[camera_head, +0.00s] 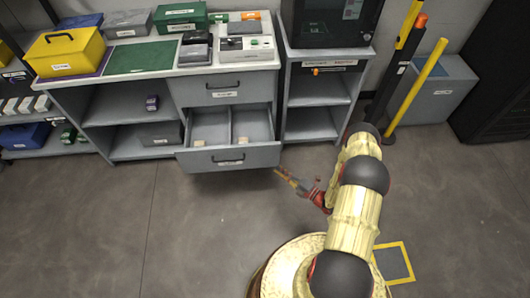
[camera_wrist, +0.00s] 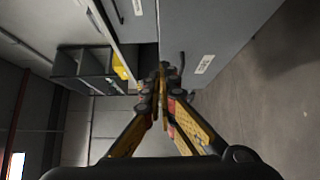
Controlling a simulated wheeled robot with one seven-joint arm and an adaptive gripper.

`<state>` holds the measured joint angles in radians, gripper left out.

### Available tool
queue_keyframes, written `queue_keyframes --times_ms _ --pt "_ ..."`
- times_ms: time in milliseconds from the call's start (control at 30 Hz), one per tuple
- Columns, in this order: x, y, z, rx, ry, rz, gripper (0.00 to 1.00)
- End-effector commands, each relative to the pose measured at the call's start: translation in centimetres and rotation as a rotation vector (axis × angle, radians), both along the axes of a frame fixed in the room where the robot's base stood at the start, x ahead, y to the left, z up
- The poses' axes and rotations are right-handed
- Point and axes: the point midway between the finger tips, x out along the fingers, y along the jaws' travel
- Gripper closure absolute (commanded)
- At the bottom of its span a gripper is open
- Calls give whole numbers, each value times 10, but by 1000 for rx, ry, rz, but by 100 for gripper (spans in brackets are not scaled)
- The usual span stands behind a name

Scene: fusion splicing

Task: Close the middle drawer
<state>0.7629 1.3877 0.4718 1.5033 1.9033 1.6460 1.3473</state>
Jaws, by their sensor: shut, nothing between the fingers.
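The middle drawer (camera_head: 264,154) is pulled out of the grey workbench cabinet, below a shut upper drawer (camera_head: 240,97). Its front has a dark handle and a white label, and its divided inside shows a small pale item in each compartment. My gripper (camera_head: 279,173) is shut and empty, low and just right of the drawer front's right end. A gap seems to show between them, but I cannot tell its depth. In the wrist view my fingertips (camera_wrist: 163,68) are together beside a grey labelled panel (camera_wrist: 225,35), seen sideways. What lies under the open drawer is mostly hidden.
Cases and tools stand on the workbench top (camera_head: 185,70). A grey shelf unit (camera_head: 310,92) with a dark machine (camera_head: 325,25) on top stands to the right, its lower part near my arm. Yellow poles (camera_head: 420,88) lean further right. The floor (camera_head: 130,215) in front is clear.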

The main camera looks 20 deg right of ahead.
Motion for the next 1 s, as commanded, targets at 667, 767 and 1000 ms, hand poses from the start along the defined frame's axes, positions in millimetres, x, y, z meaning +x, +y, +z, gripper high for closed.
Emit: queue_keyframes --times_ms 667,767,1000 --pt "91 48 -2 12 7 7 100" --pt "106 41 -2 10 6 4 100" --pt "125 35 -1 12 9 4 100"
